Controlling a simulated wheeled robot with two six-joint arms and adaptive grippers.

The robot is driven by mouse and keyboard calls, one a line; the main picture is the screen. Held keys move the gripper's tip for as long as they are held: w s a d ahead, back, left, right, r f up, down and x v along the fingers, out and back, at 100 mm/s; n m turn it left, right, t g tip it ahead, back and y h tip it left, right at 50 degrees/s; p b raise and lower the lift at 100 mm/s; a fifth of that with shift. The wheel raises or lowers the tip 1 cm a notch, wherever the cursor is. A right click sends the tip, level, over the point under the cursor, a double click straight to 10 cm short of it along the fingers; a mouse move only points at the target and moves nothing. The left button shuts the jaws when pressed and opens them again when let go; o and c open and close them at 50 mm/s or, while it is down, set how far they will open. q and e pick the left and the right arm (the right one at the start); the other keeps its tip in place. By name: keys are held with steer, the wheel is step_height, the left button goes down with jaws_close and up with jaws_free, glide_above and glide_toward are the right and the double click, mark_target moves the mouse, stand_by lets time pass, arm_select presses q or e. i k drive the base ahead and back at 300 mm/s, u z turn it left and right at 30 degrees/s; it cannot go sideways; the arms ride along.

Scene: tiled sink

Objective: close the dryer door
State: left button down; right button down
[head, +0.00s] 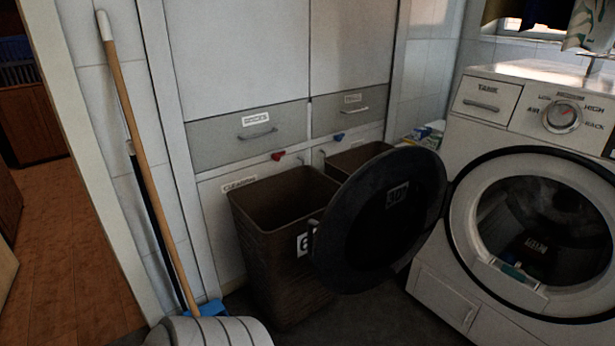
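The white dryer (480,125) stands at the right, with a dial and a drawer along its top panel. Its round dark door (360,235) stands open, swung out to the left of the round opening. The door carries a small label and partly hides the brown bins behind it. The opening's pale ring (465,215) faces me, and the dark drum (545,225) shows inside it. Neither of my grippers shows in this view.
A brown bin (265,215) stands left of the door, close behind it; a second bin (358,158) is farther back. Drawers (240,137) line the back wall. A wooden-handled broom (150,165) leans at the left, beside a doorway. Little dark floor shows below the door.

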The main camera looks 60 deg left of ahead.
mark_target(381, 218)
steer(key=u, duration=1.7)
